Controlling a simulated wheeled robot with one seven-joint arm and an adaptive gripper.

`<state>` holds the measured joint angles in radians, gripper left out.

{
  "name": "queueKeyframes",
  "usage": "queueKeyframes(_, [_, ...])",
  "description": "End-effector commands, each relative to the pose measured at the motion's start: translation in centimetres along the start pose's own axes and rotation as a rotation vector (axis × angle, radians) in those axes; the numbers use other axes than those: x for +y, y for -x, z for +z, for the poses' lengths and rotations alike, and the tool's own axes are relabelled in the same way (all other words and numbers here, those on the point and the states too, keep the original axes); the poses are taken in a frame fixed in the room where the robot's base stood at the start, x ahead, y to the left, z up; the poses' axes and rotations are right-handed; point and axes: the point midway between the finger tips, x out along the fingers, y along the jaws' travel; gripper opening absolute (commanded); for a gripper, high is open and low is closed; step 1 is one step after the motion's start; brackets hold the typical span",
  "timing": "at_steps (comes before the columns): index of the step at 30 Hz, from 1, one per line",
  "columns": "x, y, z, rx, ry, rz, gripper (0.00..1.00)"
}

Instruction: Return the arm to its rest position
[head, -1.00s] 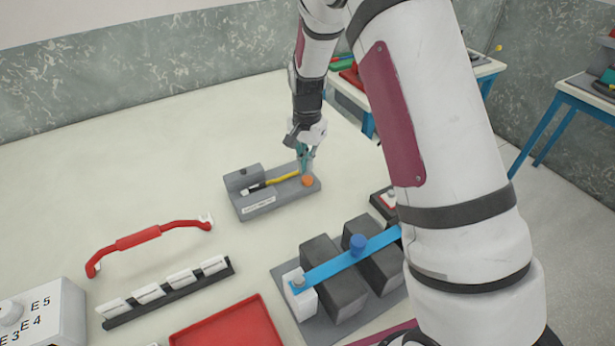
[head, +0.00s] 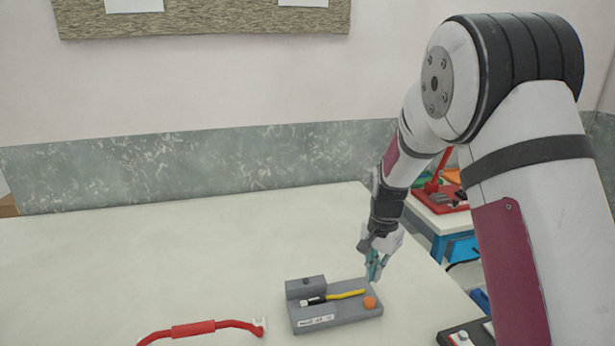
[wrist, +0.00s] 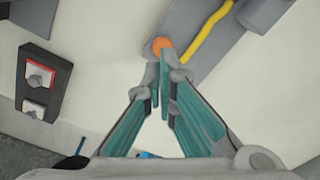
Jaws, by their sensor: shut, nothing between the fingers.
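My gripper (head: 374,268) is shut and empty. In the head view it hangs from my bent arm above the right end of a grey fixture. In the wrist view my gripper (wrist: 163,75) shows its teal fingers with the tips together, close to an orange knob in the picture. The grey fixture (head: 330,318) lies on the table and carries a yellow-handled tool (head: 340,296) and the orange knob (head: 370,302). The knob also shows in the wrist view (wrist: 161,45). A gap between fingertips and knob is hard to judge.
The pale table (head: 130,260) is largely clear at left. A dark block with terminals (wrist: 40,85) is beside my gripper in the wrist view. A blue side table (head: 461,248) stands behind at right.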

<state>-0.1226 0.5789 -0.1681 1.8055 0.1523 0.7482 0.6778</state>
Motion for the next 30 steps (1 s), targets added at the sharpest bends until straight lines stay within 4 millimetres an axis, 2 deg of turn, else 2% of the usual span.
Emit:
queueKeyframes(1, [0.4,2.1,0.5,0.008,0.022,-0.020,0.00])
queueKeyframes(6, [2.7,8.3,3.0,0.035,0.133,-0.070,0.00])
queueKeyframes(12, [6.3,14.3,6.5,0.079,0.273,-0.117,0.00])
queueKeyframes(15, [8.3,16.7,8.5,0.107,0.344,-0.135,0.00])
queueKeyframes(21, [12.7,20.2,12.7,0.174,0.486,-0.158,0.00])
queueKeyframes(27, [17.2,22.0,16.8,0.252,0.624,-0.161,0.00])
queueKeyframes(30, [19.3,22.2,18.6,0.290,0.688,-0.155,0.00])
